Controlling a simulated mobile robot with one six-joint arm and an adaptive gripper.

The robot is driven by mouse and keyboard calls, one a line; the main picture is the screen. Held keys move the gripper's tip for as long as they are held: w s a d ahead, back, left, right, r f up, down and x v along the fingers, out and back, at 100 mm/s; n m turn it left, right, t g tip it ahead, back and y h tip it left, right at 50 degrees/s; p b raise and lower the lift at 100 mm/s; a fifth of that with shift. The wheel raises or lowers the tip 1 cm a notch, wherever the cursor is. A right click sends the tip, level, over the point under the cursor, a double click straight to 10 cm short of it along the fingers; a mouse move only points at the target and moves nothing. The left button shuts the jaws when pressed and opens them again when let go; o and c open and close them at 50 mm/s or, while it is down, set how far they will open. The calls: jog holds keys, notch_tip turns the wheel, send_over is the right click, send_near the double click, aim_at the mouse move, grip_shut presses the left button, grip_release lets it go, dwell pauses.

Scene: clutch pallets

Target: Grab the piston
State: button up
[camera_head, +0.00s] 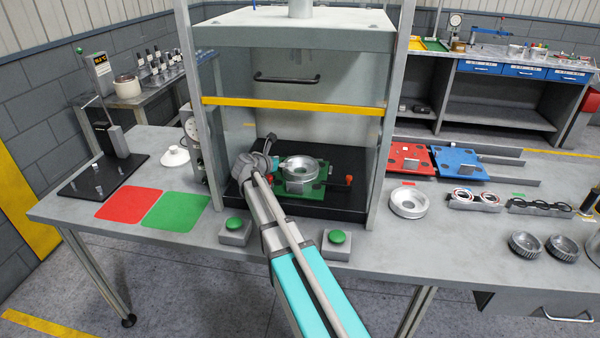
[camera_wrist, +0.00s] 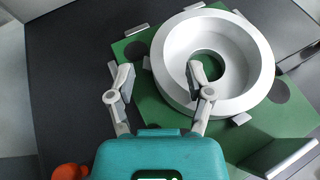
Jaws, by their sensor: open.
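A round, light grey metal part with a wide central hole, apparently the piston (camera_head: 299,163), sits on a green pallet (camera_head: 314,188) inside the press. It also shows in the wrist view (camera_wrist: 247,93), with the green pallet (camera_wrist: 142,106) beneath it. My gripper (camera_wrist: 159,72) is open. In the wrist view its left finger is outside the part's left rim and its right finger overlaps the central hole, so the near-left wall lies between them. Nothing appears gripped. I cannot tell how far the fingertips are above the part. In the head view the fingers are hard to make out.
The press frame has a yellow bar (camera_head: 292,106) above my arm, and posts on both sides. Two green buttons (camera_head: 337,237) stand at the front edge. Another metal ring (camera_head: 408,203) lies to the right, near red (camera_head: 403,157) and blue (camera_head: 461,163) pallets.

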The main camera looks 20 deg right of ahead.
jog(key=shift+b+x, duration=0.3)
jog(key=shift+x, duration=0.9)
grip_shut()
